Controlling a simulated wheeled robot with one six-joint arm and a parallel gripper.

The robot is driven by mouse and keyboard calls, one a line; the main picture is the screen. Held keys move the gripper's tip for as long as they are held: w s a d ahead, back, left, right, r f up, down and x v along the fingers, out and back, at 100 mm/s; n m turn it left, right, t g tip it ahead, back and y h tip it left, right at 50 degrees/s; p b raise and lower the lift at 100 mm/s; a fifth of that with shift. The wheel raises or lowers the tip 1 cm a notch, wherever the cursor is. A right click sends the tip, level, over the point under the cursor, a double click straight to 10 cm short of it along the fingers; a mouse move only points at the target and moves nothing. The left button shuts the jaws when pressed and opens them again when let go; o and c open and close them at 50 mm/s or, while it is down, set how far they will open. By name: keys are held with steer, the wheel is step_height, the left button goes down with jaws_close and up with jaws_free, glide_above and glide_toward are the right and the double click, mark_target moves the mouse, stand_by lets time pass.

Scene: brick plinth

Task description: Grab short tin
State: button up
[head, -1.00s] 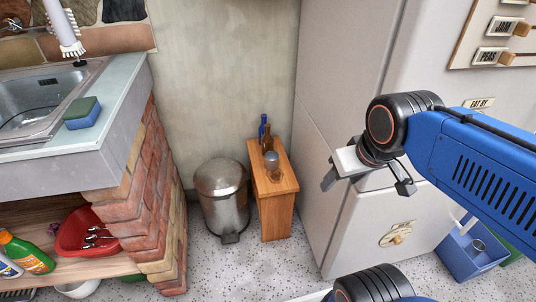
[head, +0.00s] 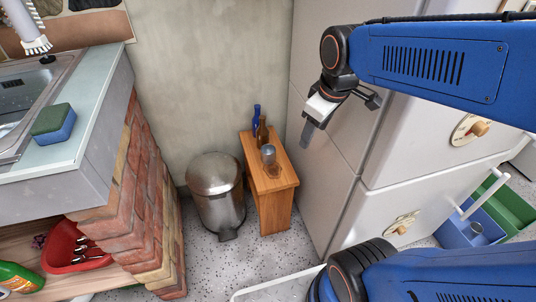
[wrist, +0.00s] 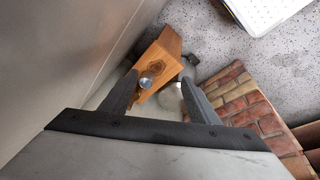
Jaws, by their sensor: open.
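A small silver-grey tin (head: 268,154) stands upright on the wooden stool (head: 272,185), in front of two bottles. In the wrist view the same tin (wrist: 146,82) shows from above as a small round top on the stool (wrist: 158,62). My gripper (head: 338,116) is open and empty, up and to the right of the tin, in front of the fridge. In the wrist view the open fingers of my gripper (wrist: 160,79) frame the tin in the picture, with the tin well beyond the tips and nearer the left finger.
A brown bottle (head: 262,131) and a blue bottle (head: 256,117) stand behind the tin. A steel pedal bin (head: 215,190) is left of the stool, a brick plinth (head: 148,190) further left. The fridge (head: 340,150) rises close on the right. A blue crate (head: 462,232) sits right.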

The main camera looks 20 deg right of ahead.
steer(key=w+a+f+n+g, duration=0.1)
steer(key=w+a+f+n, duration=0.1)
steer(key=w+n, duration=0.35)
steer(key=w+a+f+n+g, duration=0.1)
steer(key=w+f+n, duration=0.1)
steer(key=w, duration=0.6)
steer(key=n+g, duration=0.1)
steer(key=n, duration=0.7)
glide_above(268, 151)
steer(key=s+a, duration=0.2)
steer(key=s, duration=0.1)
steer(key=shift+m, duration=0.25)
steer(key=f, duration=2)
steer(key=shift+w+d+f, duration=0.15)
steer(key=shift+w+f, duration=0.05)
steer(key=shift+f, duration=0.2)
steer(key=shift+d+f, duration=0.25)
steer(key=shift+f, duration=1.1)
steer(key=shift+d+f, duration=0.2)
steer(key=shift+f, duration=1.15)
steer(key=c, duration=0.8)
